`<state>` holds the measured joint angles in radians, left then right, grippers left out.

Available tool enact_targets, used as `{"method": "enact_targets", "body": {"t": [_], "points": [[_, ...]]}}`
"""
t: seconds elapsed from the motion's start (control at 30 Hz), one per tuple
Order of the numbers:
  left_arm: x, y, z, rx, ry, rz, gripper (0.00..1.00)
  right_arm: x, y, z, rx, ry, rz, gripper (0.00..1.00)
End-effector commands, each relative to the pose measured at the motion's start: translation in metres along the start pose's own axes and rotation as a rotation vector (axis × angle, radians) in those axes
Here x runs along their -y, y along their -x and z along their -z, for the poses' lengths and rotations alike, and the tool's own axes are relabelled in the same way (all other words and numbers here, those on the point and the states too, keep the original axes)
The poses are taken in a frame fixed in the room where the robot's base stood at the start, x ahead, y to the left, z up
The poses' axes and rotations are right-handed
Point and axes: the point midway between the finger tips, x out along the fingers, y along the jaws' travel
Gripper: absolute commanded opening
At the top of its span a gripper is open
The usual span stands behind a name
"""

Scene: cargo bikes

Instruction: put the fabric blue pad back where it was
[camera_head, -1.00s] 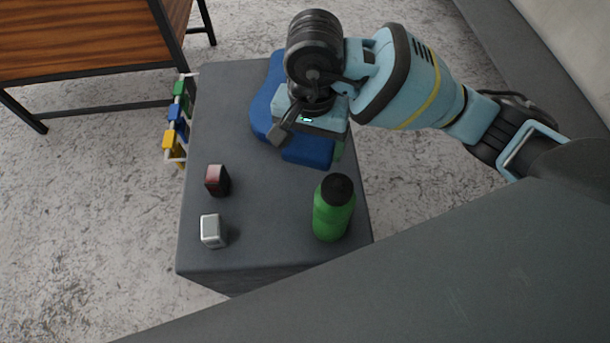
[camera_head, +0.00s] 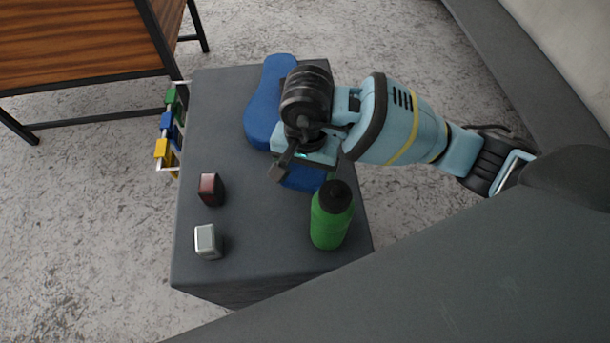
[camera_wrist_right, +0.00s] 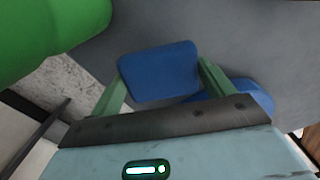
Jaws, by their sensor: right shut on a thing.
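The fabric blue pad (camera_head: 302,179) is a small rounded blue block, partly hidden under my right gripper (camera_head: 305,168) in the head view. In the right wrist view the pad (camera_wrist_right: 158,72) sits between the two green fingers of the right gripper (camera_wrist_right: 162,80), which is shut on it. The pad is over the grey table top (camera_head: 265,225), just behind the green bottle; I cannot tell whether it touches the table. My left gripper is not in view.
A larger blue saddle-shaped piece (camera_head: 268,95) lies behind the gripper. The green bottle (camera_head: 330,220) stands close in front of the pad. A dark red block (camera_head: 211,189) and a silver block (camera_head: 208,241) lie at left. Coloured padlocks (camera_head: 166,125) hang at the left edge.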

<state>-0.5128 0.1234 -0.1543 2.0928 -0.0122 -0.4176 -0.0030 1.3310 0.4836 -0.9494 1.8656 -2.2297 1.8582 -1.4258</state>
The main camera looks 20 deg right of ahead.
Motion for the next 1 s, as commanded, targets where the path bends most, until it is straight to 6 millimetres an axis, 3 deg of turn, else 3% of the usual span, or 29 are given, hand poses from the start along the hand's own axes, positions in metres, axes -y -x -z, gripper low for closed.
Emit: {"method": "enact_targets", "body": {"t": [0.2, 0.57, 0.6, 0.73, 1.0], "points": [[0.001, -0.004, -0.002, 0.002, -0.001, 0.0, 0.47, -0.001, -0.029, 0.0, 0.003, -0.001, -0.002, 0.6], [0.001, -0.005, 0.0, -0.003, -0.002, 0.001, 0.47, -0.001, -0.033, 0.0, 0.0, 0.0, -0.001, 0.6], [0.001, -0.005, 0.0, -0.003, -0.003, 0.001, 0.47, -0.001, -0.034, 0.0, 0.001, 0.0, -0.001, 0.82], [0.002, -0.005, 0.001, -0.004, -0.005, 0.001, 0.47, -0.001, -0.033, 0.0, 0.001, 0.0, -0.001, 0.99], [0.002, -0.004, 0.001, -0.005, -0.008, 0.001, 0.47, -0.001, -0.032, 0.0, 0.001, 0.0, -0.001, 1.0]]}}
